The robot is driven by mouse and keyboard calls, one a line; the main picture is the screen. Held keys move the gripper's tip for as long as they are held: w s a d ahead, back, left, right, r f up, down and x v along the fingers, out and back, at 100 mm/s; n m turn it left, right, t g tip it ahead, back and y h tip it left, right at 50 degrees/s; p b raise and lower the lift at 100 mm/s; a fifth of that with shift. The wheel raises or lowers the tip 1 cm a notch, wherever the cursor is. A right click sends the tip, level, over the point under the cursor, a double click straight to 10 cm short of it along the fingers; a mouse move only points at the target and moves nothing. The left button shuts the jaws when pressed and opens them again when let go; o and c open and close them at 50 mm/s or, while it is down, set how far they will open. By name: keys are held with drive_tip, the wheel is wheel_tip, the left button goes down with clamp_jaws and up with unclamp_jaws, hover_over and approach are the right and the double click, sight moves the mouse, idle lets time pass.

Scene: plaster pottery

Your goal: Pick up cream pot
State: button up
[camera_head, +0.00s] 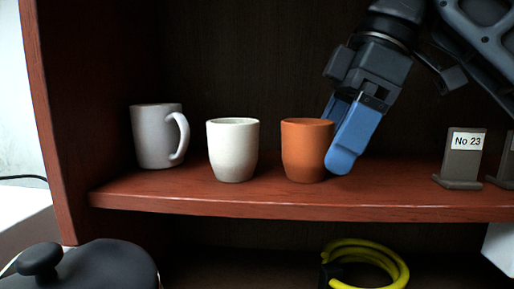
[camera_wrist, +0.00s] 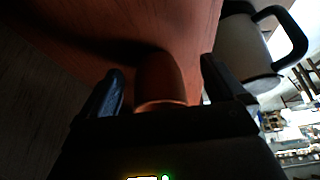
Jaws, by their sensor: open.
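The cream pot (camera_head: 232,150) stands upright on the reddish wooden shelf (camera_head: 300,203), between a grey mug and an orange pot. I cannot make out the cream pot in the wrist view. My gripper (camera_head: 342,140) is open at the right side of the orange pot (camera_head: 303,152), apart from the cream pot. One blue finger overlaps the orange pot's right edge. In the wrist view, the orange pot (camera_wrist: 160,78) shows darkly between the two spread fingers of my gripper (camera_wrist: 162,72); whether they touch it is unclear.
The grey mug (camera_head: 156,137) stands left of the cream pot, handle facing right; a handled mug (camera_wrist: 247,48) shows in the wrist view. A "No 23" sign (camera_head: 464,158) stands at right. Below are a dark lidded pot (camera_head: 90,268) and a yellow ring (camera_head: 385,260).

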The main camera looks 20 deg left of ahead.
sight(233, 144)
drive_tip(key=a, duration=0.2)
drive_tip(key=s+a, duration=0.1)
drive_tip(key=a, duration=0.2)
drive_tip(key=s+a+p, duration=0.1)
drive_tip(key=a, duration=0.4)
drive_tip(key=s+a, duration=0.1)
drive_tip(key=a, duration=0.1)
drive_tip(key=shift+f+p, duration=0.25)
drive_tip(key=shift+p, duration=0.05)
drive_tip(key=shift+s+a+f, duration=0.1)
drive_tip(key=shift+f, duration=0.25)
drive_tip(key=shift+c, duration=0.5)
drive_tip(key=c, duration=1)
